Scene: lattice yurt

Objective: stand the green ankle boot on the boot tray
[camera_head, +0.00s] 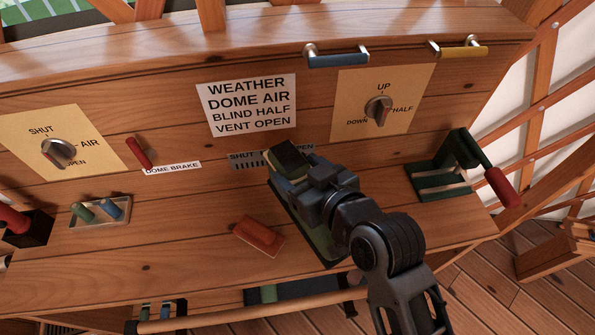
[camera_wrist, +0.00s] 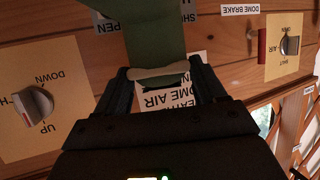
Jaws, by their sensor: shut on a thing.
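The green ankle boot (camera_wrist: 155,35) is between my gripper's fingers in the wrist view, with a tan edge nearest the palm. In the head view the boot (camera_head: 288,168) shows as a small green piece with a pale edge and a dark face, at the tip of my gripper (camera_head: 300,182). My gripper is shut on it, over the wooden bench. How the boot is tilted is hard to tell. A dark-edged flat thing with a green inside (camera_head: 322,238) lies on the bench, partly hidden by my arm. I cannot tell whether it is the boot tray.
An orange-red block (camera_head: 259,236) lies on the bench left of my arm. A green lever device with a red handle (camera_head: 449,176) stands to the right. A small tray with green and blue pegs (camera_head: 100,210) is at left. A wooden rail (camera_head: 250,314) runs below the bench.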

